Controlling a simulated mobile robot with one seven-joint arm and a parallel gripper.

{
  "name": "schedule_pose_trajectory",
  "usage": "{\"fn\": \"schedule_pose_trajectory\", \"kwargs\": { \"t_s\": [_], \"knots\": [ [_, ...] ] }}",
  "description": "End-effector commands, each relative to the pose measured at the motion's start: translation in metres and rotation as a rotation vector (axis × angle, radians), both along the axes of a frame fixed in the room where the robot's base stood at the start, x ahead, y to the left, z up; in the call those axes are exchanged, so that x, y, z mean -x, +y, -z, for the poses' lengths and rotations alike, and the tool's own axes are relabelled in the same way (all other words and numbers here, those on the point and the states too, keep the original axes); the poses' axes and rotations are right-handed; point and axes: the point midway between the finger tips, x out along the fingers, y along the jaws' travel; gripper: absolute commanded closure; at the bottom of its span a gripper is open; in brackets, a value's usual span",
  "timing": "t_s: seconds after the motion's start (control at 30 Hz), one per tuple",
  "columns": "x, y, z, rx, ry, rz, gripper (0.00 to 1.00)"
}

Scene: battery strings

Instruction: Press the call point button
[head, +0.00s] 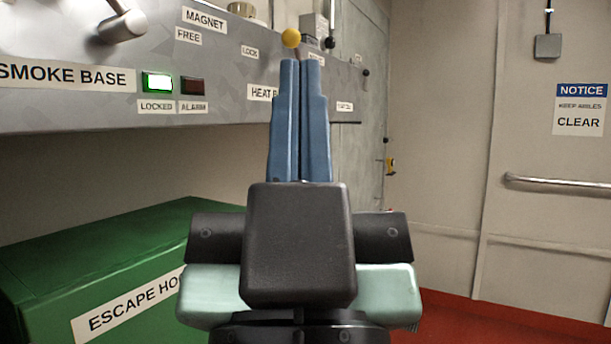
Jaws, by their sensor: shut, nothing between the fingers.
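My gripper (300,64) is in the middle of the head view. Its two blue fingers are shut together, point away from me and hold nothing. A yellow ball knob (291,38) shows just above the fingertips; I cannot tell whether they touch it. No button labelled as a call point can be made out. A small yellow fitting (391,166) with a dark part sits at the edge of the grey cabinet, right of the fingers; it is too small to identify. The fingers and palm hide part of the panel behind them.
A grey panel (225,75) labelled SMOKE BASE has a lit green LOCKED lamp (158,83) and a dark ALARM lamp (194,86). A green escape hood box (100,250) stands at lower left. A pale wall with a handrail (560,185) and red floor (470,318) are at right.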

Motion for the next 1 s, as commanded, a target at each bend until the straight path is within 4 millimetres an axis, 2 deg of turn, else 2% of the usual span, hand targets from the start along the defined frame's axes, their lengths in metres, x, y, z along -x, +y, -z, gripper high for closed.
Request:
{"fn": "schedule_pose_trajectory", "kwargs": {
  "t_s": [0.33, 0.47, 0.57, 0.9, 1.0],
  "knots": [
    [0.0, 0.0, -0.001, 0.0, 0.0, 0.0, 1.0],
    [0.0, 0.0, -0.012, 0.0, 0.0, 0.0, 1.0],
    [0.0, 0.0, -0.03, 0.0, 0.0, 0.0, 1.0],
    [0.0, 0.0, -0.128, 0.001, -0.001, -0.001, 1.0],
    [0.0, 0.001, -0.146, 0.001, -0.001, -0.001, 1.0]
  ]
}}
